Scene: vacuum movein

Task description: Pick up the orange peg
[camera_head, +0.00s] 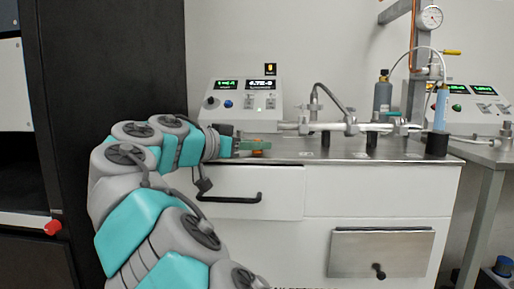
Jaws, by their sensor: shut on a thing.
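My gripper (250,144) is at the end of my teal and grey arm, reaching right over the left part of the counter top. A small orange peg (258,153) shows at its fingertips, just above or at the counter surface. The gripper is shut on the orange peg. The fingers hide part of the peg, and I cannot tell whether its lower end touches the counter. A thin green strip shows along the fingers.
The counter (310,157) carries a metal tube line (375,127) on dark supports to the right of the gripper. A control box (243,99) with green displays stands behind. A black cabinet (115,70) is at left. White drawers (250,190) lie below the counter.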

